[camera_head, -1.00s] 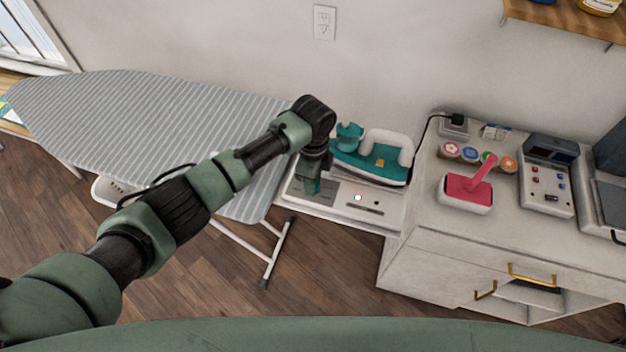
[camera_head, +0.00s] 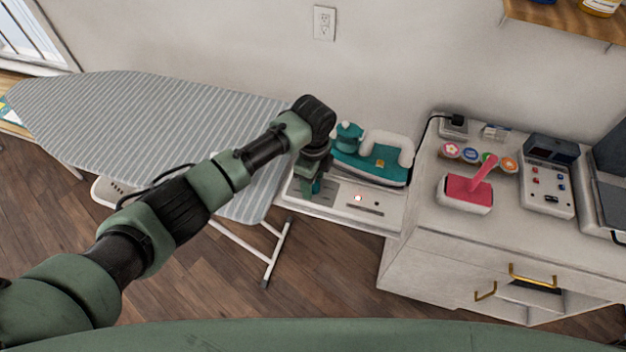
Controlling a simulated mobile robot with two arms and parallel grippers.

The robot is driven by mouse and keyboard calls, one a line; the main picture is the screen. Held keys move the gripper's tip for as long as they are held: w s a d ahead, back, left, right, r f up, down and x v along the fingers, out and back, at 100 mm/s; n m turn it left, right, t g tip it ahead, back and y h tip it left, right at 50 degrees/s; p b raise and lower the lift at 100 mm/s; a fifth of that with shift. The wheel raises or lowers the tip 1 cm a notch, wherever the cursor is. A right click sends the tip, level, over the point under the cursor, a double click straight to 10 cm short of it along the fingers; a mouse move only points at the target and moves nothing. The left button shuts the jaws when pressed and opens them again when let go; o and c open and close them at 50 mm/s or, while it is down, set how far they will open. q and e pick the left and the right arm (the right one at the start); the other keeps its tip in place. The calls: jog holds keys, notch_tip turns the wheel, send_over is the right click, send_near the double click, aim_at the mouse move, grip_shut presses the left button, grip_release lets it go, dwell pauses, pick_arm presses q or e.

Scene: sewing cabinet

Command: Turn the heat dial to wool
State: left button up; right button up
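The iron (camera_head: 370,168), teal with a white handle, rests on a white station (camera_head: 378,205) beside the ironing board. A teal knob-like part (camera_head: 348,136) stands at the iron's left end. The fingers are too small and covered to tell open from shut. I cannot make out a heat dial or its wool mark clearly. My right gripper is out of view.
The striped ironing board (camera_head: 150,130) lies left, under my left arm. A black cord (camera_head: 424,128) runs behind the iron.

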pick_arm(q)
notch_tip(320, 180, up, 8)
jog(key=shift+f+b, duration=0.1)
jog(key=shift+b, duration=0.85)
